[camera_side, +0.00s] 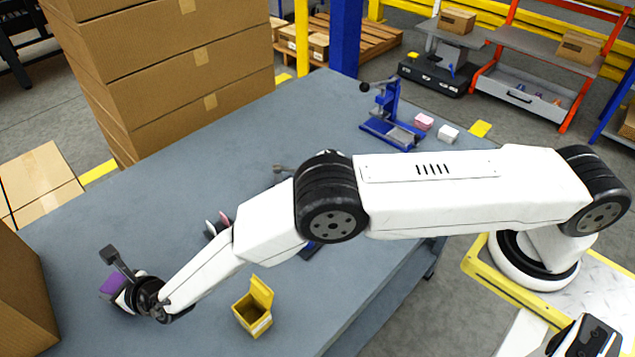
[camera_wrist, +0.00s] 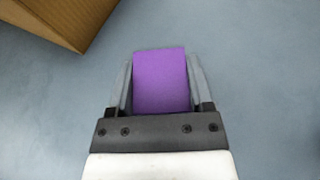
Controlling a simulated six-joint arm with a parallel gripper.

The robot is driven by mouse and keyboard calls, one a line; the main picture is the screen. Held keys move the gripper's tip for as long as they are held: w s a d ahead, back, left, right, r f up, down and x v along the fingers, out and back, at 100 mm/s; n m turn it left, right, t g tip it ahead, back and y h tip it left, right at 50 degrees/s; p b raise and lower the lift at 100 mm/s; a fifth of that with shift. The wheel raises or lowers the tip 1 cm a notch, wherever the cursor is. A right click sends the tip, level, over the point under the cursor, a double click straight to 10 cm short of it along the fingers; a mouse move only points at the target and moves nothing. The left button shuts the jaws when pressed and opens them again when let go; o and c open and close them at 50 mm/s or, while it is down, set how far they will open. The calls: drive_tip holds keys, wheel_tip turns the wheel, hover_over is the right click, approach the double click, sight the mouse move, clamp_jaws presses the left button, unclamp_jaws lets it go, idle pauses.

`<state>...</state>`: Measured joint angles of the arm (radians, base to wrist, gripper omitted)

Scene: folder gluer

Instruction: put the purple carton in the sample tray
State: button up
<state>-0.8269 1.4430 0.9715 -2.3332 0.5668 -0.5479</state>
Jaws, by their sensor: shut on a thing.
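The purple carton (camera_side: 110,287) is at the table's front left in the side view. It also shows in the wrist view (camera_wrist: 160,82), between the two fingers. My gripper (camera_side: 122,294) is shut on it, with one finger along each side in the wrist view (camera_wrist: 160,90). I cannot tell whether the carton touches the table. I cannot make out a sample tray for certain; my arm hides part of the table, and a blue piece (camera_side: 312,249) shows only partly beneath it.
An open yellow box (camera_side: 252,314) stands right of my gripper. Brown cartons (camera_side: 18,295) stand at the left edge, also in the wrist view (camera_wrist: 62,22). Tall stacked cartons (camera_side: 180,80) rise behind. A blue press (camera_side: 393,115) and small pink (camera_side: 424,122) and white (camera_side: 448,134) blocks are farther back.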

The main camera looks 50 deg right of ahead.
sight(113, 279)
wheel_tip(113, 279, up, 3)
drive_tip(key=shift+f, duration=0.2)
drive_tip(key=shift+s+d+r, duration=0.15)
drive_tip(key=shift+s+r, duration=0.05)
drive_tip(key=shift+r, duration=0.05)
drive_tip(key=s+d+r, duration=0.8)
drive_tip(key=s+r, duration=0.1)
drive_tip(key=s, duration=0.1)
drive_tip(key=shift+s, duration=0.4)
drive_tip(key=shift+d+r, duration=0.1)
drive_tip(key=shift+r, duration=0.05)
idle(0.3)
drive_tip(key=w+d+r+m+t+h, duration=0.1)
drive_tip(key=w+d+r+m+h, duration=0.2)
drive_tip(key=d, duration=0.7)
drive_tip(key=w+d+r+m+h, duration=0.1)
drive_tip(key=w+d+r, duration=0.4)
drive_tip(key=d, duration=0.4)
drive_tip(key=s+d+r+m+h, duration=0.2)
drive_tip(key=d+r, duration=0.1)
drive_tip(key=d, duration=0.7)
drive_tip(key=s+d+r+m+h, duration=0.1)
drive_tip(key=s+d+r+h, duration=0.2)
drive_tip(key=d, duration=0.7)
drive_tip(key=shift+d+r+m+g, duration=0.3)
drive_tip(key=shift+r+m, duration=0.1)
